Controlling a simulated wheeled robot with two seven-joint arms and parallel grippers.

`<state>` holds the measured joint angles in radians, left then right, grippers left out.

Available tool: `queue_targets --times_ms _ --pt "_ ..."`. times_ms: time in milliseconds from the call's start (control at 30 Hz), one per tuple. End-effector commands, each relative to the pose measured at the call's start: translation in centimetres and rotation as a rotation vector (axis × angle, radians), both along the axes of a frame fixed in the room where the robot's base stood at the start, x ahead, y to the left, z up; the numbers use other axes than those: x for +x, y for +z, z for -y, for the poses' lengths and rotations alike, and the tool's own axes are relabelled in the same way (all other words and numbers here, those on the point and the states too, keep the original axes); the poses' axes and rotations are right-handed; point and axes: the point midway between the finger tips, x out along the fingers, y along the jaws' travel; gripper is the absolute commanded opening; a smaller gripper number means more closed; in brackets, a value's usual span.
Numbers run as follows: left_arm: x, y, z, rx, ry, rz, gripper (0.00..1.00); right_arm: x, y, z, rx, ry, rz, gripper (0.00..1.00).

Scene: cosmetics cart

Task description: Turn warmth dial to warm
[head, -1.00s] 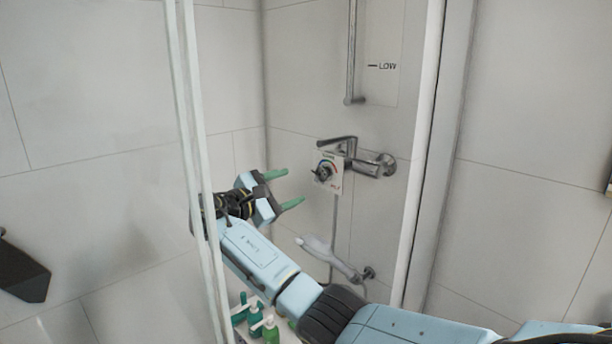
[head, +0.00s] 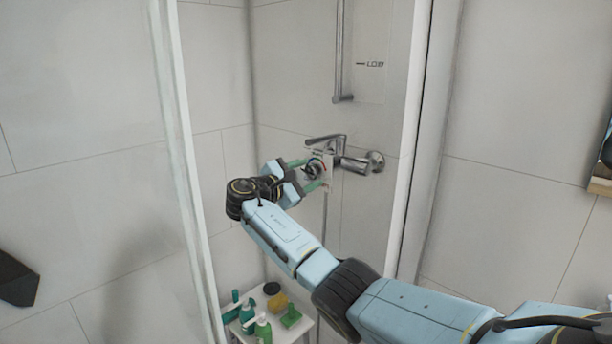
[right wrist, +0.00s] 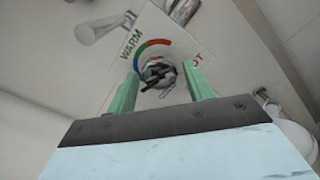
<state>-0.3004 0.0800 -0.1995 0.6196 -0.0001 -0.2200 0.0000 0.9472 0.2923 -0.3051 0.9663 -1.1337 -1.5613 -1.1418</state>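The warmth dial (right wrist: 158,74) is a dark and metallic knob on a white plate (right wrist: 150,28) with a coloured arc. In the right wrist view the plate reads WARM at the left; the word at the right is partly hidden and ends in "OT". I cannot tell which mark the dial points at. My right gripper (right wrist: 161,88) is open, with one green finger on each side of the dial; contact is not clear. In the head view my right gripper (head: 315,172) is at the plate, covering part of it. My left gripper is not in view.
A chrome mixer tap (head: 355,162) sits just right of the plate, its lever (head: 325,138) above. A vertical bar (head: 341,60) is higher on the wall. A glass panel edge (head: 185,150) stands left of my arm. A white stand (head: 303,328) below holds green bottles (head: 263,330).

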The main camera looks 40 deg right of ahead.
Motion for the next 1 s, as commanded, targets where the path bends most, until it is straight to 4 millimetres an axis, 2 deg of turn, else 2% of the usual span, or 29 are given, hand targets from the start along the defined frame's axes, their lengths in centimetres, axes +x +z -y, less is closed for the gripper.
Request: queue_targets --times_ms 33,267,667,1000 --pt "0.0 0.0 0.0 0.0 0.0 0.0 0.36 0.0 0.0 0.0 0.0 0.0 0.0 0.45" --pt "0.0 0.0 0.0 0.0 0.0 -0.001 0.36 0.0 0.0 0.0 0.0 0.0 0.0 0.15" --pt "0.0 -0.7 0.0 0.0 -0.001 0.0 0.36 0.0 -0.2 0.0 0.007 -0.001 0.078 0.14" --pt "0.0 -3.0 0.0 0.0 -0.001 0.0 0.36 0.1 -0.2 -0.1 0.03 -0.001 0.347 0.14"
